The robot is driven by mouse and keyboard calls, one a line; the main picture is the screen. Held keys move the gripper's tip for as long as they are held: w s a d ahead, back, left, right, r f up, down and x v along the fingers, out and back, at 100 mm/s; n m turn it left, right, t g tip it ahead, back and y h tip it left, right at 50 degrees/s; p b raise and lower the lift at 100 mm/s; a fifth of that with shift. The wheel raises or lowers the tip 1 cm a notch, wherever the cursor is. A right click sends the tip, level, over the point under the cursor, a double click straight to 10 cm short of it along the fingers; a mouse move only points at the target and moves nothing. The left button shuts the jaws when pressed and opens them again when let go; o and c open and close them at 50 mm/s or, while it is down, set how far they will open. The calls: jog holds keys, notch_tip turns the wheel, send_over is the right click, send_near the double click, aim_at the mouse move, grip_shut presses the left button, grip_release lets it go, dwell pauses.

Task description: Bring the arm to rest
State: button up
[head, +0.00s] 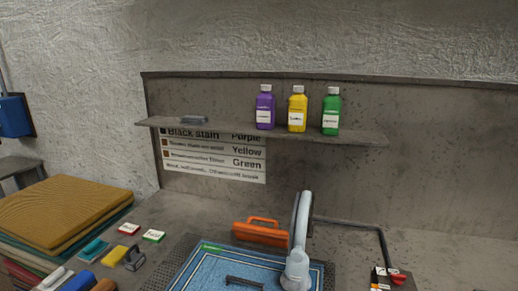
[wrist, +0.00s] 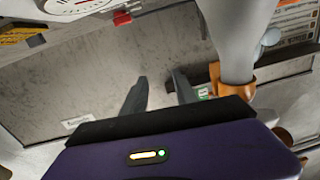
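My gripper (wrist: 159,78) shows in the wrist view as two dark fingers in front of a purple housing. The fingers stand apart with a bare grey surface visible between them, and nothing is held. In the head view I cannot make out the gripper. A pale, upright jointed shape (head: 299,240) stands over the blue rug (head: 207,265) there; I cannot tell whether it is part of my arm.
A shelf (head: 220,128) holds purple (head: 264,108), yellow (head: 297,109) and green (head: 331,112) bottles. An orange-handled tool (head: 262,234) lies behind the rug. Folded rugs (head: 65,210) and several small items fill the left. Bare counter (head: 440,250) lies at the right.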

jog(key=s+a+f+n+y+b, duration=0.1)
jog(key=s+a, duration=0.3)
jog(key=s, duration=0.8)
jog(key=s+a+f+n+g+y+b, duration=0.1)
jog(key=s+a+f+b, duration=0.1)
jog(key=s, duration=1)
jog(key=s+a+f+g+y+b, duration=0.1)
jog(key=s+a, duration=0.5)
jog(key=s, duration=0.7)
notch_tip(320, 180, down, 2)
jog(key=shift+f+n+y+b, duration=0.15)
jog(key=shift+n+y+b, duration=0.2)
jog(key=shift+b, duration=0.4)
